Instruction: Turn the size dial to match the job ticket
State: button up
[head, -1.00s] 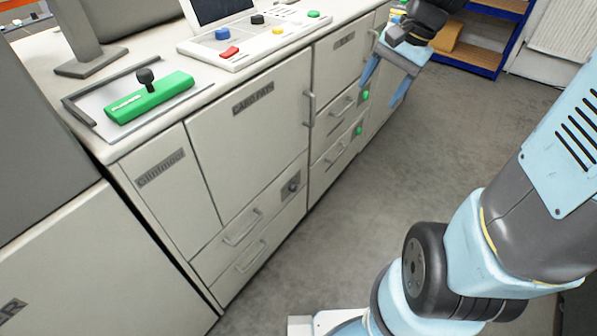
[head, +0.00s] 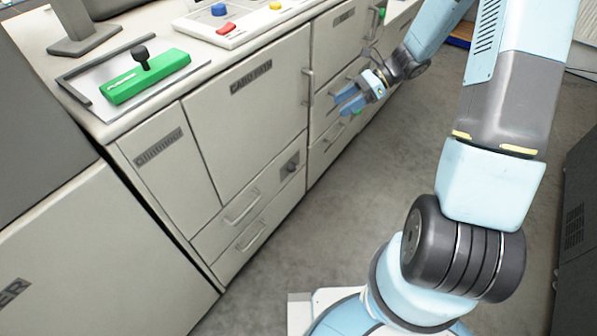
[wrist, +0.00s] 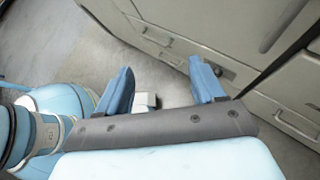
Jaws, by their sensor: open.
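A dark round knob (head: 291,167) on a small grey plate is set in the cabinet front, beside the upper drawer; it may be the size dial. Its setting is too small to read. In the wrist view, a dark fitting (wrist: 226,72) on the cabinet front lies just right of the right finger. My gripper (head: 344,101) is open and empty, out in front of the drawers, to the right of and above the knob in the head view. In the wrist view, its two blue fingers (wrist: 161,68) stand wide apart. I see no job ticket I can make out.
A green block with a black knob (head: 147,77) sits on a tray on the counter (head: 100,36). A control panel (head: 215,29) with coloured buttons is behind it. Drawer handles (head: 242,213) stick out from the cabinet. The grey floor (head: 330,215) beside it is clear.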

jog(key=w+f+m+t+y, duration=0.25)
jog(key=f+m, duration=0.35)
jog(key=f, duration=0.4)
jog(key=w+f+m+t+y, duration=0.25)
jog(key=f+m, duration=0.35)
jog(key=f, duration=0.4)
jog(key=m+t+h, duration=0.2)
jog(key=m+t, duration=0.6)
jog(key=m, duration=0.8)
send_near(295, 169)
jog(key=x, duration=0.8)
jog(key=shift+w+a, duration=0.15)
jog(key=shift+a, duration=0.05)
jog(key=shift+f, duration=0.1)
jog(key=c, duration=1.1)
